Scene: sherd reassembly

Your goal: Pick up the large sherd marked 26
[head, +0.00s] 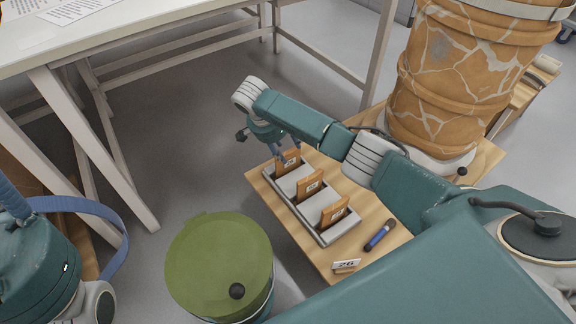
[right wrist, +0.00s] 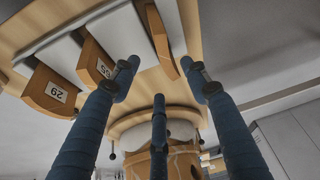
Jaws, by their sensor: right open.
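Three orange-brown sherds stand in a grey slotted rack (head: 325,238) on a wooden board. The far sherd (head: 288,163) is at my right gripper (head: 284,150), whose blue fingers are open just above and around its top. In the right wrist view, this sherd (right wrist: 162,42) shows edge-on between the open fingertips, with a gap on either side; its mark is not visible. The middle sherd (head: 309,187) and near sherd (head: 334,213) carry white labels; the near one's label (right wrist: 57,93) looks like 29 in the wrist view. My left gripper is out of view.
A card reading 26 (head: 346,265) and a blue marker (head: 380,235) lie near the board's front. A large cracked orange vessel (head: 455,80) stands behind on a white round base. A white table (head: 130,30) is at left. A round green lid (head: 215,255) is in front.

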